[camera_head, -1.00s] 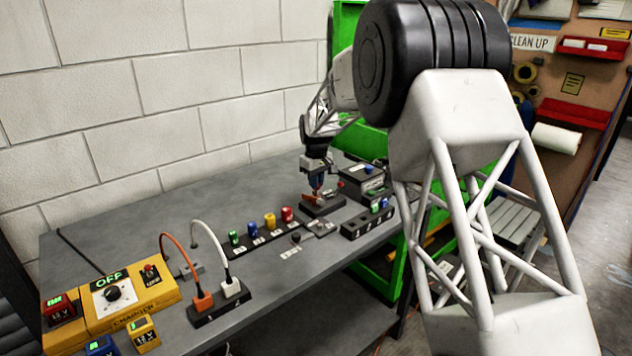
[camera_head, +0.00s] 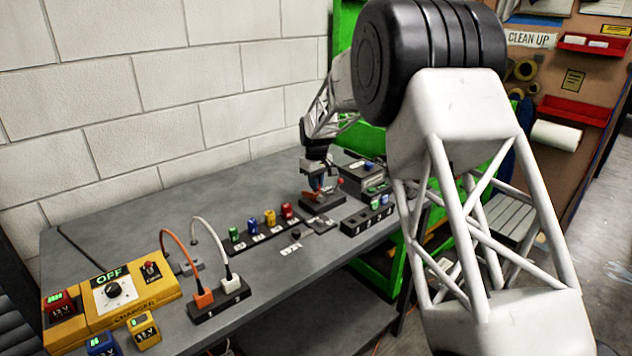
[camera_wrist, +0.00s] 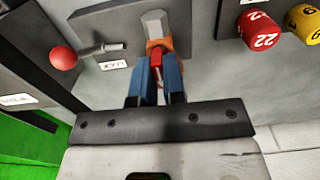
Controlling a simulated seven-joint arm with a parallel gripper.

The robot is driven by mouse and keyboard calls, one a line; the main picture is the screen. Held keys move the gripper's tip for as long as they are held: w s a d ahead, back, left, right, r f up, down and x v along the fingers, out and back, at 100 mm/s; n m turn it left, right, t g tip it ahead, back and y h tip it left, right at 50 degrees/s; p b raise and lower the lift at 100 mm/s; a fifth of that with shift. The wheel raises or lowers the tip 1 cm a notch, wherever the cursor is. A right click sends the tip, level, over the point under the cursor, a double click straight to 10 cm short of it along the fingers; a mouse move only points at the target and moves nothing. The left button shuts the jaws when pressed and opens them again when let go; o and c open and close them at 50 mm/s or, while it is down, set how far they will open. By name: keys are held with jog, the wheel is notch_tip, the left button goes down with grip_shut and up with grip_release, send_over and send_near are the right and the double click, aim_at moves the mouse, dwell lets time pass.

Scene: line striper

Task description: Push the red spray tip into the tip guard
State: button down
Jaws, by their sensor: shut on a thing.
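The red spray tip (camera_wrist: 157,68) sits between the two blue fingers of my gripper (camera_wrist: 157,88), which is shut on it. The orange tip guard (camera_wrist: 160,46) is directly beyond the fingers in the wrist view, with a grey hexagonal end (camera_wrist: 153,22) past it. The red tip meets the guard there; how deep it sits is hidden by the fingers. In the head view my gripper (camera_head: 317,184) points down at the guard, which stands on a dark block (camera_head: 323,203) on the bench.
A rack holds green (camera_head: 234,236), blue (camera_head: 252,229), yellow (camera_head: 269,217) and red (camera_head: 287,211) pieces. A red-knobbed lever (camera_wrist: 63,57) is beside the guard. A yellow charger (camera_head: 130,303) and corded plugs (camera_head: 203,298) stand at the bench's left. The bench's back middle is clear.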

jog(key=shift+f, duration=0.3)
jog(key=c, duration=0.8)
grip_release()
jog(key=shift+r, duration=0.15)
jog(key=shift+r, duration=3.35)
